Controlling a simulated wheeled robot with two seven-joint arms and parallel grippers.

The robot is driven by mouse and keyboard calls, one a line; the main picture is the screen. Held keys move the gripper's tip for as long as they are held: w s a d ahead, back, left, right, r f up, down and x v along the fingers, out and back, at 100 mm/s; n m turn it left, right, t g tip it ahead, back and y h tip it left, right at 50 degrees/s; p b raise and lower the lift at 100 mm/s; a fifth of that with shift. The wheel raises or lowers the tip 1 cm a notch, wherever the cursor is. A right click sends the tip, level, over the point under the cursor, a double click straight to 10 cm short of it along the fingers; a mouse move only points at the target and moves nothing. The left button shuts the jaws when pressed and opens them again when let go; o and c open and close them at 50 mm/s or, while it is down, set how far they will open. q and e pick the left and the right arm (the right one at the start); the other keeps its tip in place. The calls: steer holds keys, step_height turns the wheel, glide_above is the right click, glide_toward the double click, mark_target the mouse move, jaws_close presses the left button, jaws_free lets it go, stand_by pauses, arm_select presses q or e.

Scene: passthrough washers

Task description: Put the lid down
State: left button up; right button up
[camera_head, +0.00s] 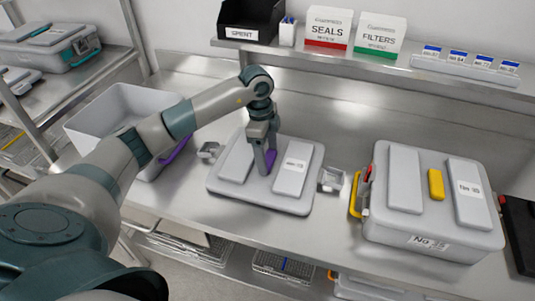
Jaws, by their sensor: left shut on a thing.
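The grey lid (243,193), with two raised panels, a white label and a purple handle (270,158), is level over the middle of the steel counter. My left gripper (265,163) comes down from above and is shut on the purple handle. I cannot tell whether the lid's underside touches the counter or hangs just above it. An open grey box (98,123) with a purple latch (176,150) stands to the left, partly hidden by my left arm. My right gripper is not in view.
Small metal brackets (331,180) (209,150) flank the lid. A closed grey box (432,235) with a yellow handle stands at the right, beside a dark item (520,228). A shelf (400,72) behind holds a black SPENT bin (249,22) and the SEALS (327,28) and FILTERS (379,36) boxes.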

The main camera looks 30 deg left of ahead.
arm_select(q)
steer(key=shift+f, duration=0.35)
steer(key=shift+f, duration=0.1)
steer(key=o, duration=1.6)
steer(key=shift+o, duration=0.5)
